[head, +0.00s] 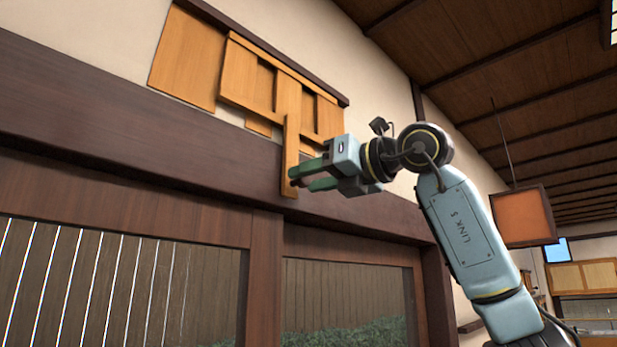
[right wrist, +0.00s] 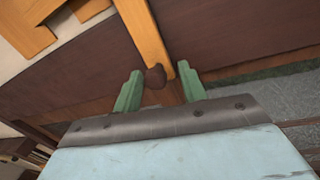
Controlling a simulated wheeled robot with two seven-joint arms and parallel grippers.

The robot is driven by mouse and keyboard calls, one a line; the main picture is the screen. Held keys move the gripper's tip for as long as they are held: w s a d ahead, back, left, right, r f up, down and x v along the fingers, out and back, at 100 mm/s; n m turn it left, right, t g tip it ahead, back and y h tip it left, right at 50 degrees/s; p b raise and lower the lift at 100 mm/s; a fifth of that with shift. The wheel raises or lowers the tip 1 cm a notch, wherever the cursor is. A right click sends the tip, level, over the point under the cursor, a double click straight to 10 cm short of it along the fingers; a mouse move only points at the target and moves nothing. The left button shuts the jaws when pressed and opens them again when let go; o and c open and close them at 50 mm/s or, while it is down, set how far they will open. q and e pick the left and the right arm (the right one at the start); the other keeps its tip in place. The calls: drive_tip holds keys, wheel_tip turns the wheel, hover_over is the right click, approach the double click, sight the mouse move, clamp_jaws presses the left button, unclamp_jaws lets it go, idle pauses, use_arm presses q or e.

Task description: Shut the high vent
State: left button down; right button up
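The high vent (head: 255,75) is a wooden panel set in the wall under a dark top rail, with light wood boards and recessed gaps. A long wooden handle strip (head: 289,140) hangs down from it over the dark beam. In the right wrist view the strip (right wrist: 147,35) ends near a dark brown knob (right wrist: 155,77). My right gripper (head: 296,180) is at the strip's lower end. In the right wrist view its green fingers (right wrist: 160,90) stand apart on either side of the knob, with gaps showing. My left gripper is not in view.
A dark wooden beam (head: 150,150) runs below the vent. Windows with a fence (head: 100,280) behind lie under it. An orange hanging lamp (head: 522,216) is to the right of my right arm.

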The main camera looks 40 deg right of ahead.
drive_tip(key=shift+o, duration=0.3)
drive_tip(key=shift+a, duration=0.15)
drive_tip(key=shift+s, duration=0.35)
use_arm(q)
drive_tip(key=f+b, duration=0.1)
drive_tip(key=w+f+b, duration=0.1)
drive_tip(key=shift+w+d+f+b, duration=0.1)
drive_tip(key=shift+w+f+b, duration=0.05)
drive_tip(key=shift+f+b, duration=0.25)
use_arm(e)
drive_tip(key=v, duration=1.2)
drive_tip(key=shift+s+d, duration=0.3)
drive_tip(key=shift+s, duration=0.05)
